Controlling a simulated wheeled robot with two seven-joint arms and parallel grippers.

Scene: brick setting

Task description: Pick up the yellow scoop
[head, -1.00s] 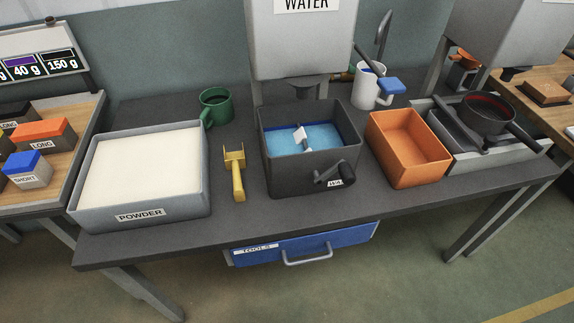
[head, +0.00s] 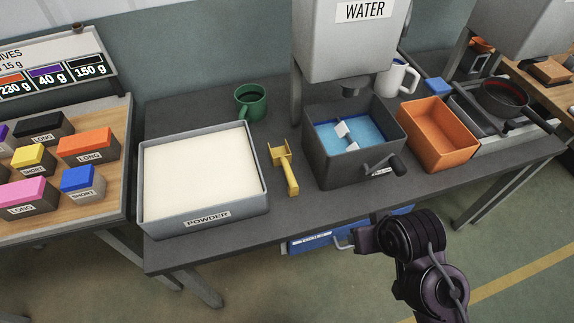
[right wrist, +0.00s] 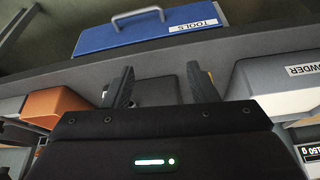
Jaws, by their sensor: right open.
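The yellow scoop (head: 285,168) lies on the dark table between the powder tray (head: 204,217) and the dark mixing box (head: 350,172). Its handle points toward the table's front edge. My right arm shows at the lower right of the head view, in front of the table, but its gripper cannot be made out there. In the right wrist view my right gripper (right wrist: 160,68) is open and empty, facing the table's front edge. A sliver of yellow shows behind one finger there; the rest of the scoop is hidden. My left gripper is in neither view.
A green mug (head: 250,101) stands behind the scoop. The orange bin (head: 440,135) is right of the mixing box, whose crank (head: 396,165) sticks out in front. A blue tools drawer (right wrist: 150,30) hangs under the tabletop. Coloured blocks lie on the left table.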

